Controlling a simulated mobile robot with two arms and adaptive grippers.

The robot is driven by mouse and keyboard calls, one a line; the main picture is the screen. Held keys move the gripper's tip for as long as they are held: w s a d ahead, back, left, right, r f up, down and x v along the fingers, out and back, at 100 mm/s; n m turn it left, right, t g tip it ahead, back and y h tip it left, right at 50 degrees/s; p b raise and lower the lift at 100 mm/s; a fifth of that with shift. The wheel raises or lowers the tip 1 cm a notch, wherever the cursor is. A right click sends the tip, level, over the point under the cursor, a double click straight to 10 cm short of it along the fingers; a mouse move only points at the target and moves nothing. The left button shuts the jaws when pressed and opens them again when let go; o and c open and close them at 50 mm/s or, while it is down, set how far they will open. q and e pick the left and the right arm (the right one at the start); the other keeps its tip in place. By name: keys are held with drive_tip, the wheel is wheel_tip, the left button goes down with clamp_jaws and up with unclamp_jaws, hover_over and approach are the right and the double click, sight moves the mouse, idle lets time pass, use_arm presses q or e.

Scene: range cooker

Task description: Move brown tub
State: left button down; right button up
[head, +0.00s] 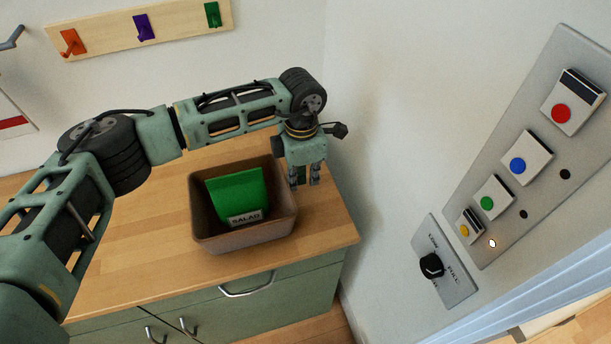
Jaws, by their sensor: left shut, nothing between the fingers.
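The brown tub (225,243) stands upright on the wooden counter near its right front corner. A green item (235,192) with a "SALAD" label lies inside it. My left gripper (305,184) points down at the tub's right side, close to its right rim. Its fingers are shut with nothing seen between them. Whether they touch the rim cannot be told. My right gripper is not in view.
The wooden counter (120,265) has free room left of the tub. A wall with a panel of coloured buttons (516,165) and a black knob (431,265) stands to the right. A rack with coloured hooks (143,27) hangs at the back.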

sight(235, 195)
use_arm(q)
drive_tip(key=s+a+b, duration=0.1)
drive_tip(key=a+b, duration=0.1)
drive_tip(key=a, duration=0.2)
drive_tip(key=s+a+b, duration=0.2)
drive_tip(key=a, duration=0.3)
drive_tip(key=s+a+b, duration=0.1)
drive_tip(key=a, duration=0.4)
drive_tip(key=shift+s+a+f+b, duration=0.2)
drive_tip(key=shift+s+a+b, duration=0.1)
drive_tip(key=shift+b, duration=0.1)
drive_tip(key=shift+s+a+r, duration=0.15)
drive_tip(key=shift+a, duration=0.15)
drive_tip(key=shift+d, duration=0.1)
